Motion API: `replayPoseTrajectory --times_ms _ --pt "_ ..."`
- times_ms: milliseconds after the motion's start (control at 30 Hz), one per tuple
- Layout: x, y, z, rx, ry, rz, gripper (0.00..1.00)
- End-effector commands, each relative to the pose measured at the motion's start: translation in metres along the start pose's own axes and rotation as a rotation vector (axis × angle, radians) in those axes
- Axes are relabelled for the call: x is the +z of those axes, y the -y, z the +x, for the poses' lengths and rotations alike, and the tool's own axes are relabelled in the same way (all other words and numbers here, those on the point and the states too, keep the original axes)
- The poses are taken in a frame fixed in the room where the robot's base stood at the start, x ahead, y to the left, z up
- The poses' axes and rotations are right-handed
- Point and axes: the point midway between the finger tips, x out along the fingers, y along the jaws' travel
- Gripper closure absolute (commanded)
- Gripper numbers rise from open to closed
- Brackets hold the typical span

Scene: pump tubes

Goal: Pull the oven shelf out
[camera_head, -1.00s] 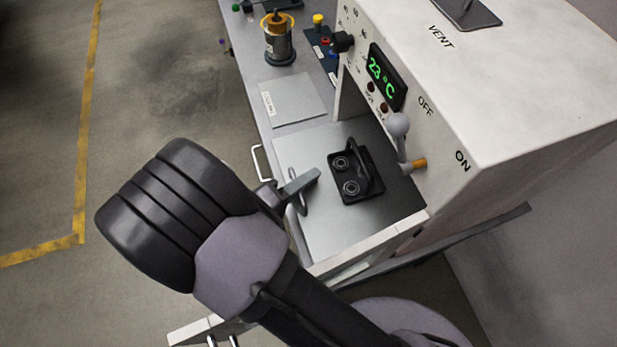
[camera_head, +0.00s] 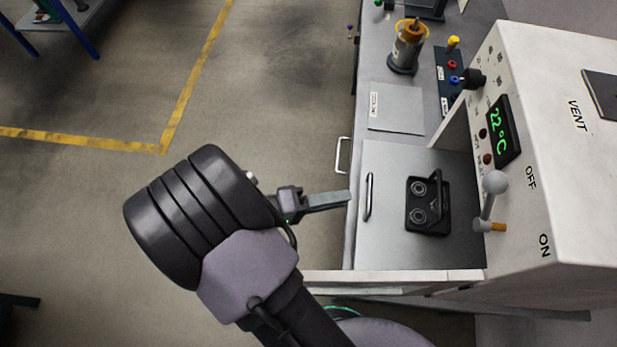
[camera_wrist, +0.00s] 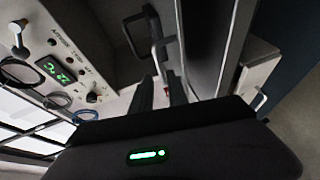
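The oven shelf (camera_head: 384,236) is a flat grey metal plate that sticks out to the left from the white oven (camera_head: 562,150). Its slim upright handle (camera_head: 369,197) is near its left edge. A black fixture (camera_head: 428,206) with two round parts and a raised handle rests on the shelf. The oven's inside is hidden in the head view.
A lever (camera_head: 494,186) stands on the oven's front, right of the shelf. A grey plate (camera_head: 396,108), a metal cylinder (camera_head: 406,50) and a coloured connector panel (camera_head: 450,75) lie on the bench behind. Another handle (camera_head: 342,155) juts from the bench edge. Open floor lies left.

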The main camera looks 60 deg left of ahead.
Motion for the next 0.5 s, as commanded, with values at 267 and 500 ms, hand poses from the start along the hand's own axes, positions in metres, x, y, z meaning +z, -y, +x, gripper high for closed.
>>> replayPoseTrajectory --times_ms 267,500 --pt "0.0 -0.001 -0.057 0.0 -0.001 0.0 0.8" --pt "0.0 0.0 -0.064 0.0 0.001 0.0 0.8"
